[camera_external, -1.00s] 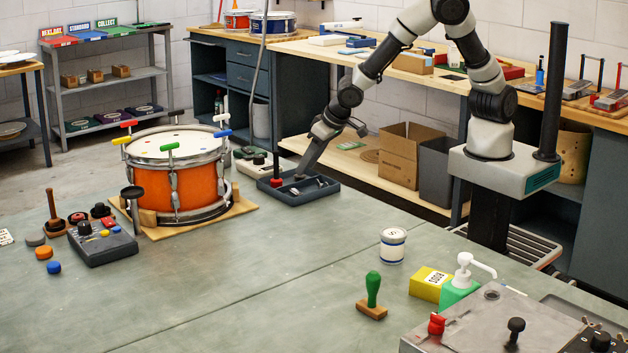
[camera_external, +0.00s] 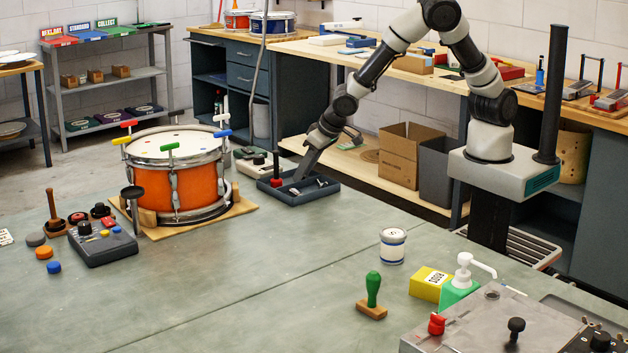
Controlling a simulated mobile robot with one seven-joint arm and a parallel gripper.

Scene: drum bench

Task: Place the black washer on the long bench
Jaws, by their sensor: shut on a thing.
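My gripper (camera_external: 300,176) reaches down into a dark blue-grey tray (camera_external: 330,193) at the far edge of the grey-green work surface, right of the orange drum. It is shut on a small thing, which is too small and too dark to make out. I cannot pick out a black washer anywhere. A few small parts (camera_external: 321,183) lie in the tray, right of the gripper. A long wood-topped bench (camera_external: 420,66) runs along the back wall. The broad grey-green surface (camera_external: 230,285) fills the front.
The orange drum (camera_external: 178,187) stands on a wooden board, left of the tray. A red-based black knob (camera_external: 276,172) stands close left of my gripper. A can (camera_external: 392,246), a green-handled stamp (camera_external: 372,294) and a yellow box (camera_external: 430,284) stand at front right. The middle is clear.

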